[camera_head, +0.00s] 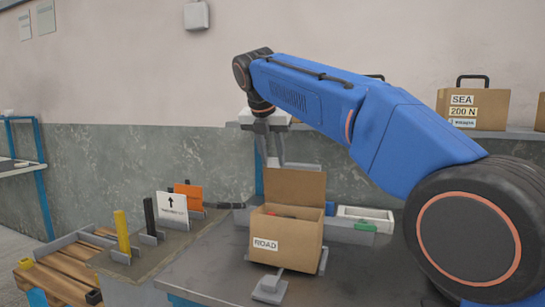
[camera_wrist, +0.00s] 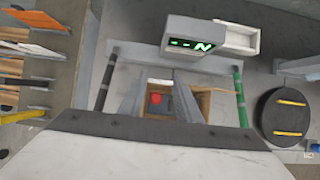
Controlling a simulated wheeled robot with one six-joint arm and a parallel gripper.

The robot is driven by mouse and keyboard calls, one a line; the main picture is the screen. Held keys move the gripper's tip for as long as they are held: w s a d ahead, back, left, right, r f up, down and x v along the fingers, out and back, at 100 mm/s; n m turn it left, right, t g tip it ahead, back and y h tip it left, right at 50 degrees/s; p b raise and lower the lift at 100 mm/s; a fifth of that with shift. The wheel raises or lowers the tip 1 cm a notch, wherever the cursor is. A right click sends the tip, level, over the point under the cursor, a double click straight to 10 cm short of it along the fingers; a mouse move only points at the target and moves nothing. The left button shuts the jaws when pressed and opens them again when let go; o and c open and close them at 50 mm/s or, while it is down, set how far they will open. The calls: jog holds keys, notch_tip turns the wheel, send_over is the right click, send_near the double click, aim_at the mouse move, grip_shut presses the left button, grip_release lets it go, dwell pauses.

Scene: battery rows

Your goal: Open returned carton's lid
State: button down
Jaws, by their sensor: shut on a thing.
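The returned carton (camera_head: 285,235), brown and labelled ROAD, stands upright on the grey bench. Its lid (camera_head: 300,187) stands raised at the back, so the top is open and dark contents with a bit of red show inside. My gripper (camera_head: 271,160) points down at the lid's upper edge, toward its left side, and is shut on the lid; the exact contact is hard to see. In the wrist view my two grey fingers (camera_wrist: 155,95) flank the carton's interior, where a red round thing (camera_wrist: 156,99) shows. My gripper's body hides the lid there.
Left of the carton stand a white arrow card (camera_head: 172,207), an orange card (camera_head: 189,194), a yellow post (camera_head: 122,230) and a black post (camera_head: 150,216). A white tray (camera_head: 366,213) lies right behind. A SEA carton (camera_head: 478,108) stands on the shelf. The bench left of the carton's front is clear.

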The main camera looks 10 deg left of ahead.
jog(key=shift+r, duration=0.1)
dwell(0.3)
jog(key=c, duration=1.3)
grip_release()
